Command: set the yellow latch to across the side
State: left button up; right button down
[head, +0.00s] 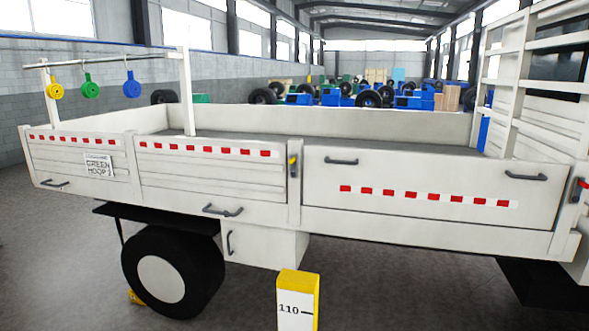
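The yellow latch (293,160) is small and sits near the top of the white post between the middle and right side panels of a truck bed. It looks roughly upright along the post, with a dark part just below the yellow; its exact angle is too small to tell. The right side panel (430,222) next to it stands raised, with dark handles and a red-and-white strip. Neither of my grippers shows in the head view.
A red latch (580,188) sits on the right post. A yellow-topped marker post (298,300) reading 110 stands in front of the truck.

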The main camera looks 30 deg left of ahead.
aim_at(293, 161)
jog(key=i+j, duration=0.15)
jog(key=j, duration=0.2)
jog(key=i+j+z, duration=0.15)
jog(key=j, duration=0.25)
jog(key=i+j, duration=0.1)
jog(key=j, duration=0.25)
jog(key=i+j+z, duration=0.15)
jog(key=j, duration=0.25)
jog(key=i+j, duration=0.1)
jog(key=j, duration=0.3)
jog(key=i+j+z, duration=0.1)
jog(key=j, duration=0.3)
